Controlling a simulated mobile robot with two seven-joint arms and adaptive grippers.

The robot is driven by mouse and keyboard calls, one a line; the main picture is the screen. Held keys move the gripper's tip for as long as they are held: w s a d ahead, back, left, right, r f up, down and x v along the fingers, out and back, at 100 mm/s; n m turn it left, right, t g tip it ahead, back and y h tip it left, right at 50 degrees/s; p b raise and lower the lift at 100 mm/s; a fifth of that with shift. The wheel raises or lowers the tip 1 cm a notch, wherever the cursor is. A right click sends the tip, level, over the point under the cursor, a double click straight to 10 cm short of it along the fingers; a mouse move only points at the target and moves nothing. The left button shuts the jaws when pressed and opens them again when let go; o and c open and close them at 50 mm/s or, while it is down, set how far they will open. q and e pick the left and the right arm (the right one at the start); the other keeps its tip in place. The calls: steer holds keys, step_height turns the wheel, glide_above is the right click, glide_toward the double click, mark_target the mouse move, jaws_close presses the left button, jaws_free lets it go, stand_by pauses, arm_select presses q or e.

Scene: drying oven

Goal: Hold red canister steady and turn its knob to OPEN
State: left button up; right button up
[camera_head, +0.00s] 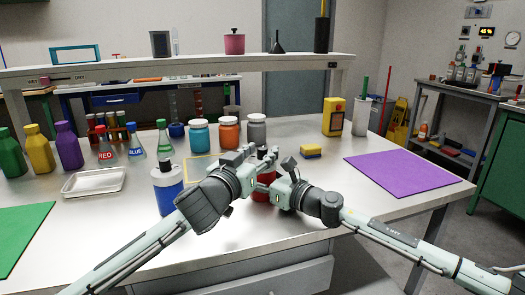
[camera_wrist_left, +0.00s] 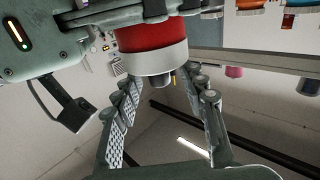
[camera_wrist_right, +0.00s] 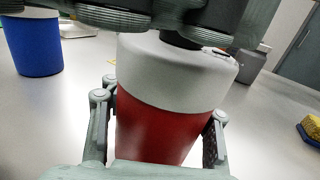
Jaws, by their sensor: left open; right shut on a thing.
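The red canister (camera_head: 262,197) stands on the table, mostly hidden behind my grippers in the head view. The right wrist view shows its red body (camera_wrist_right: 160,135), white top and part of a dark knob (camera_wrist_right: 182,41). My right gripper (camera_wrist_right: 158,125) is shut on the body, with a finger on each side. My left gripper (camera_head: 262,162) is open just above the canister. In the left wrist view, the small dark knob (camera_wrist_left: 161,79) lies between the open left fingertips (camera_wrist_left: 165,85). The knob's setting cannot be read.
A blue-bodied jar (camera_head: 168,195) stands close to the left. Teal, orange and grey jars (camera_head: 229,134) stand behind. A yellow sponge (camera_head: 311,150) lies right of the grippers, near a purple mat (camera_head: 400,174). The table's front edge is close.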

arm_select(q)
steer(key=shift+x, duration=0.75)
steer(key=shift+c, duration=0.6)
jaws_close()
